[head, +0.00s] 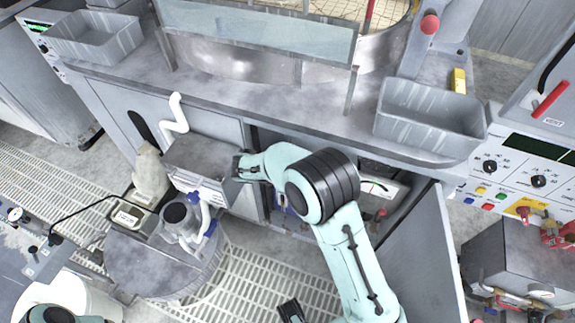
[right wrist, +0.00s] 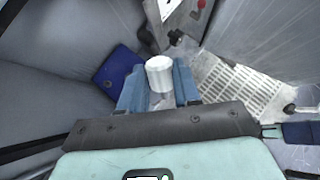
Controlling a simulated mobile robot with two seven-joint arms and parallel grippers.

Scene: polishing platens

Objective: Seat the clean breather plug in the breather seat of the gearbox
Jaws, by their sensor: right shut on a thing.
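A short white-silver cylinder (right wrist: 160,75), which looks like the breather plug, stands between the blue fingers of my right gripper (right wrist: 159,92) in the right wrist view. The gripper is shut on it. In the head view, my right arm reaches to the open front of the cabinet (head: 385,245) under the bench, and the fingers and plug are mostly hidden there. I cannot make out the gearbox or its breather seat for certain. My left gripper is not clearly in view.
A blue piece (right wrist: 118,72) lies beside the fingers. A gauge panel (head: 380,187) is inside the cabinet. A grey box with red fittings (head: 510,262) stands right. Grated floor (right wrist: 235,88) is clear.

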